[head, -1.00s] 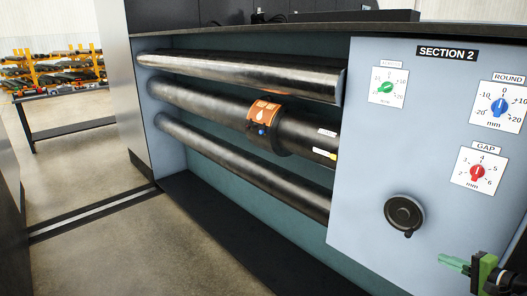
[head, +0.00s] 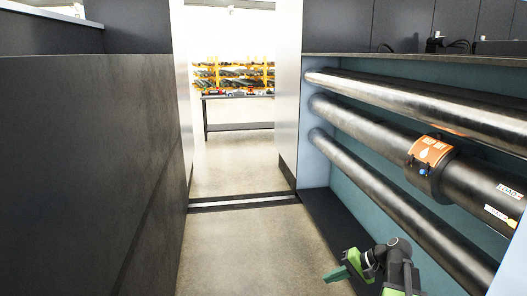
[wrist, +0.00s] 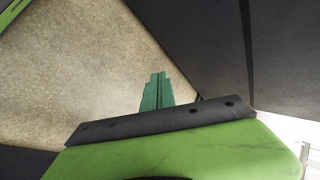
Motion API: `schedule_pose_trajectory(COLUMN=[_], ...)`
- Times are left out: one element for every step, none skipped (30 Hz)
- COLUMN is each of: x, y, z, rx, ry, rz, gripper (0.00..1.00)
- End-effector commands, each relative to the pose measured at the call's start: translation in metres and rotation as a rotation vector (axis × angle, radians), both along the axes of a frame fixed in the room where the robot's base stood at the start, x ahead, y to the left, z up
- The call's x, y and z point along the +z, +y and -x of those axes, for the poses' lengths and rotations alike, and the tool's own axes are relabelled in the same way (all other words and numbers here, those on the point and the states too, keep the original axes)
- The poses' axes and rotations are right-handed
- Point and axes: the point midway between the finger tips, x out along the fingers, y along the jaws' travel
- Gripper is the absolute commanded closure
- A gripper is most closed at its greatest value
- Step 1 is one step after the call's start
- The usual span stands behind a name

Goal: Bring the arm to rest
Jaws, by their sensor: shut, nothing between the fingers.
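My gripper (head: 338,274) shows at the lower right of the head view, with green fingers pointing left over the floor. In the wrist view, the two green fingers of my gripper (wrist: 157,90) lie side by side and are shut with nothing between them. The folded dark and green arm is behind the fingers, at the bottom of the head view. My gripper is apart from the machine rollers to its right.
Dark rollers (head: 385,108) run along the machine on the right; one carries an orange-labelled collar (head: 431,152). A dark wall (head: 85,160) stands on the left. The floor (head: 240,235) between is clear, leading to a table (head: 237,126) and a yellow rack (head: 235,72).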

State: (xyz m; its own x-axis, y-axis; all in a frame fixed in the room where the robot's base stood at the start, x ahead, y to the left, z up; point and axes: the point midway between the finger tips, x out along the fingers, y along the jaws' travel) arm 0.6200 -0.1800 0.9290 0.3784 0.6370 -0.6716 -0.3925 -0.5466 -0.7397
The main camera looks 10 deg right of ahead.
Motion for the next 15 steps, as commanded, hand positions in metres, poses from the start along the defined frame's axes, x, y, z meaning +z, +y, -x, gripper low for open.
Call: schedule_pose_trajectory(x=[-0.005,-0.009,-0.015,-0.02,-0.024,-0.029,-0.033,-0.036,-0.041,-0.044,-0.048,-0.052,-0.055,-0.059,-0.062], y=[0.049,0.073,0.103,0.125,0.144,0.167,0.183,0.197,0.214,0.225,0.234,0.243,0.247,0.246,0.234], z=[-0.005,-0.006,-0.005,-0.004,-0.001,0.003,0.006,0.01,0.016,0.02,0.025,0.031,0.036,0.041,0.044], rx=[0.091,0.138,0.199,0.243,0.284,0.337,0.373,0.408,0.452,0.482,0.511,0.546,0.568,0.585,0.585], ry=[0.024,0.038,0.055,0.067,0.077,0.089,0.097,0.103,0.111,0.117,0.122,0.128,0.133,0.14,0.154], rz=[0.041,0.07,0.11,0.141,0.173,0.215,0.249,0.282,0.329,0.366,0.404,0.459,0.507,0.561,0.624], gripper=[1.0,1.0,1.0,1.0,1.0,1.0,1.0,1.0,1.0,1.0,1.0,1.0,1.0,1.0,1.0])
